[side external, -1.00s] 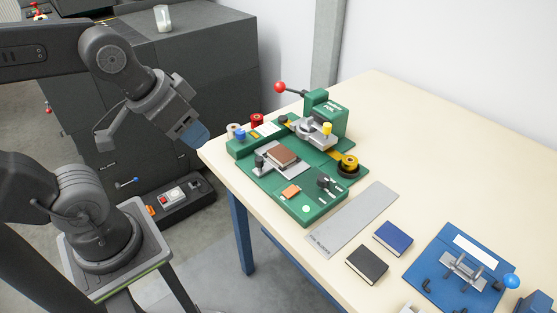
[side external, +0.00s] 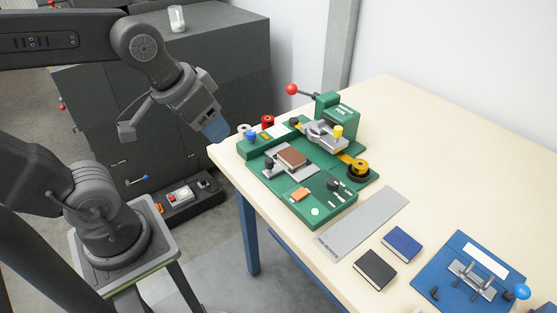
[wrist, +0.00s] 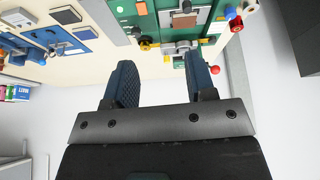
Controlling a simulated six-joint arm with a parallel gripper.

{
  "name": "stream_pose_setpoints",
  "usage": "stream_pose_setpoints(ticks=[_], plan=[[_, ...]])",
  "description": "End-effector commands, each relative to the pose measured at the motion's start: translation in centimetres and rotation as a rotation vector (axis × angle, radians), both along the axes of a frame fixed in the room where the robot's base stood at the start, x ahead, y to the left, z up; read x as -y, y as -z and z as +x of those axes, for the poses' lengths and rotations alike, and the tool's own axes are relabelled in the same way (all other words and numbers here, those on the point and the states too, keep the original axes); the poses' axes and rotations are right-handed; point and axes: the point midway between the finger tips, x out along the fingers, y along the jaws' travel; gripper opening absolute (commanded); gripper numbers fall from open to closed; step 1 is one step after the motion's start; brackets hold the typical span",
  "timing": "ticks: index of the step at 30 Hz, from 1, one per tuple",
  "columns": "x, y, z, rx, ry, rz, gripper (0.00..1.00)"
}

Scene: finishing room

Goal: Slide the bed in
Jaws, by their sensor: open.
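The green stamping press (side external: 338,121) stands on the cream table with a red-knobbed lever. Its grey sliding bed (side external: 306,173) is out in front of the press head, with a brown book (side external: 292,157) on it. A black knob (side external: 269,163) is at the bed's left edge. My gripper (side external: 216,130) hangs in the air near the table's left corner, apart from the press. In the wrist view my gripper (wrist: 160,62) is open with nothing between its fingers. The press shows upside down beyond them, partly cut off by the top edge.
A grey ruler strip (side external: 362,223), a blue book (side external: 402,244) and a black book (side external: 375,269) lie right of the press. A blue fixture (side external: 453,290) is at the lower right. Foil rolls (side external: 268,122) stand at the press's left. The table's back right is clear.

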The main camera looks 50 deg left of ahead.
Motion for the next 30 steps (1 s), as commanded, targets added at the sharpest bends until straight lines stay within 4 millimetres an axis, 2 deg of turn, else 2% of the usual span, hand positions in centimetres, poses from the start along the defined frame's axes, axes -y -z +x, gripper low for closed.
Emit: stream_pose_setpoints(ticks=[8, 12, 15, 21, 26, 30], plan=[[-2.3, 1.3, 7.9, -0.200, -0.299, -0.093, 0.51], [-3.9, 3.4, 11.9, -0.297, -0.463, -0.130, 0.51], [-5.0, 5.1, 14.2, -0.353, -0.564, -0.148, 0.51], [-6.3, 7.6, 16.6, -0.418, -0.685, -0.165, 0.51], [-6.6, 8.6, 17.0, -0.431, -0.709, -0.168, 0.51], [-6.5, 10.4, 16.9, -0.434, -0.708, -0.167, 0.51]])
